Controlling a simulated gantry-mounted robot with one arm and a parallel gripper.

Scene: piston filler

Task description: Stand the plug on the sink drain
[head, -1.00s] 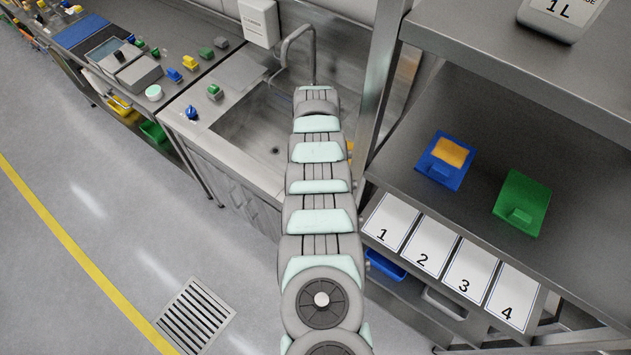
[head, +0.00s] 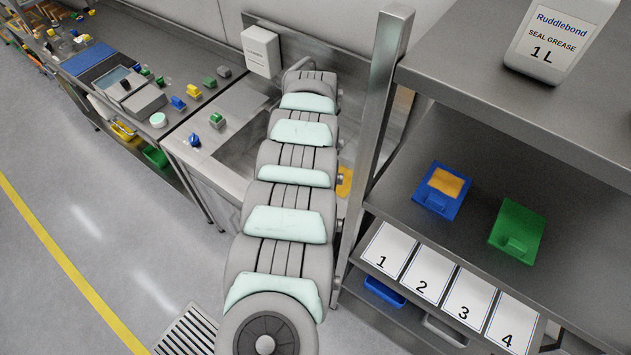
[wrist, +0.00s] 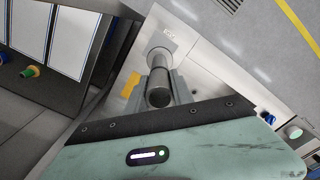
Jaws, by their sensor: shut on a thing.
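In the wrist view my gripper (wrist: 160,84) is shut on a grey cylindrical plug (wrist: 158,96), which sits between the two fingers. A paler round end shows just beyond the fingertips. The gripper itself is hidden in the head view behind my segmented arm, which reaches over the sink. A small part of the steel sink (head: 240,143) shows left of the arm in the head view. The drain is hidden behind the arm there, and I cannot make it out in the wrist view.
Small blue and green valves (head: 217,121) stand on the counter left of the sink. Cards numbered 1 to 4 line the shelf front.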

